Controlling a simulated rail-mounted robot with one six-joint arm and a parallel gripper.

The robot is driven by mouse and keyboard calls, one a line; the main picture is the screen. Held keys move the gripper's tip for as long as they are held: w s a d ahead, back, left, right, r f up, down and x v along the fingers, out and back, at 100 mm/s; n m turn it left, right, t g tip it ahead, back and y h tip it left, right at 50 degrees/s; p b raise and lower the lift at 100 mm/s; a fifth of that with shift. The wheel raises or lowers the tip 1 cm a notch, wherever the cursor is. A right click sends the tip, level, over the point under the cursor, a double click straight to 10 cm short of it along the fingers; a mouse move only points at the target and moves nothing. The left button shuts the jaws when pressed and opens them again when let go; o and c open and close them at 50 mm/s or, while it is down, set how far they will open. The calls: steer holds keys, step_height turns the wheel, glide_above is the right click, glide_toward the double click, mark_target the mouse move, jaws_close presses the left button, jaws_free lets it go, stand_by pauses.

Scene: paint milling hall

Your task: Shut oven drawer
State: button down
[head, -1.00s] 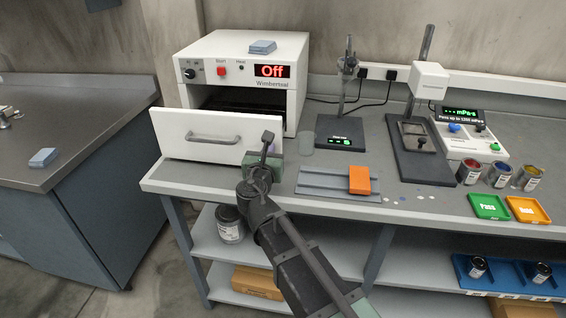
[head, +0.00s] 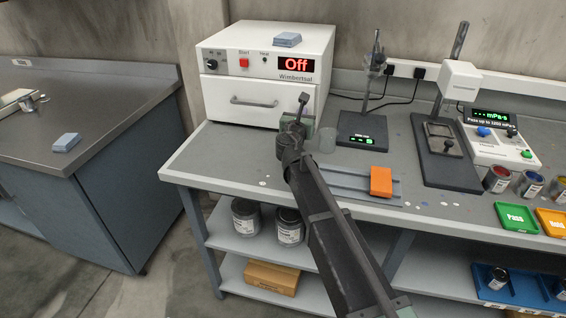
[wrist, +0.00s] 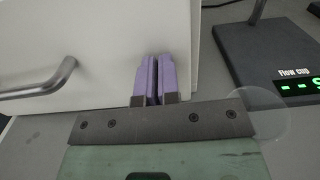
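The white oven (head: 317,52) stands at the back left of the bench, its display reading "Off". Its drawer (head: 222,95) looks closed or almost closed, the front level with the oven's face below the control panel. The drawer's grey bar handle (head: 254,102) also shows at the left of the wrist view (wrist: 45,82). My gripper (head: 298,124) is at the drawer's lower right. In the wrist view its two purple fingers (wrist: 158,62) are together with only a thin gap, nothing between them, tips at the drawer front's right part. Contact looks likely but is hard to confirm.
An orange block (head: 381,181) lies on a grey rail plate. A blue sponge-like block (head: 287,39) lies on the oven. Bench in front of the oven is clear.

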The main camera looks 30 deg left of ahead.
steer(key=shift+w+a+r, duration=0.1)
steer(key=shift+w+r, duration=0.05)
steer(key=shift+w, duration=0.2)
steer(key=shift+s, duration=0.1)
